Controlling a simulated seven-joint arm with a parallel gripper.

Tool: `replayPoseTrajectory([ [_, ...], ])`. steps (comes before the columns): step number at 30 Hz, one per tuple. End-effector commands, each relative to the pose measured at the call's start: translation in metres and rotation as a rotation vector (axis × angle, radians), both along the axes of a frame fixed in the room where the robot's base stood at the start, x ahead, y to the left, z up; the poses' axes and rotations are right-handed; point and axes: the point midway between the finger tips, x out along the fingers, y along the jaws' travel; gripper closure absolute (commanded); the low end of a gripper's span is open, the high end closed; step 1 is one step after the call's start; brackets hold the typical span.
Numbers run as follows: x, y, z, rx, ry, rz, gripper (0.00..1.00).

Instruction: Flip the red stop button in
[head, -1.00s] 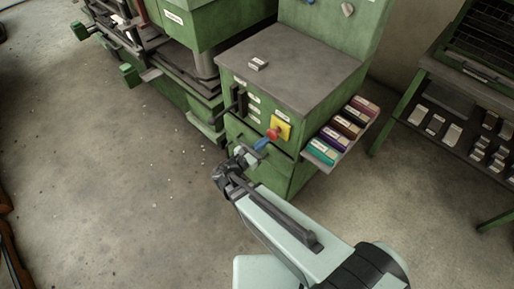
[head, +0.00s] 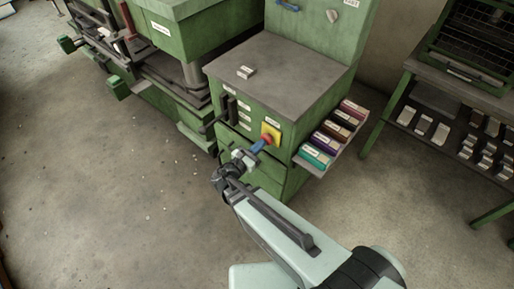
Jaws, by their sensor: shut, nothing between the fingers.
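The red stop button (head: 267,140) sits on a yellow plate (head: 272,130) on the front of the green cabinet (head: 233,123). My gripper (head: 257,147) has blue fingertips and is shut, with nothing seen between them. Its tips are right at the lower left of the button and cover part of it. I cannot tell whether they touch it or how far in the button is.
Black handles (head: 231,109) stand out from the cabinet front, left of the yellow plate. A side shelf (head: 318,165) with several coloured boxes juts out on the right. A small grey block (head: 246,72) lies on the cabinet top. The floor (head: 110,200) at left is clear.

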Motion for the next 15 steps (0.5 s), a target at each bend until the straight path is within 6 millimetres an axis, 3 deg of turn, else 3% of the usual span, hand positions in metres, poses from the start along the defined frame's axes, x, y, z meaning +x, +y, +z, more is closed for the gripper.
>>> replayPoseTrajectory([
  [9, 0.0024, -0.0016, 0.0008, -0.004, -0.004, -0.004, 1.0],
  [15, -0.0062, 0.007, 0.0011, -0.004, -0.004, -0.002, 1.0],
])
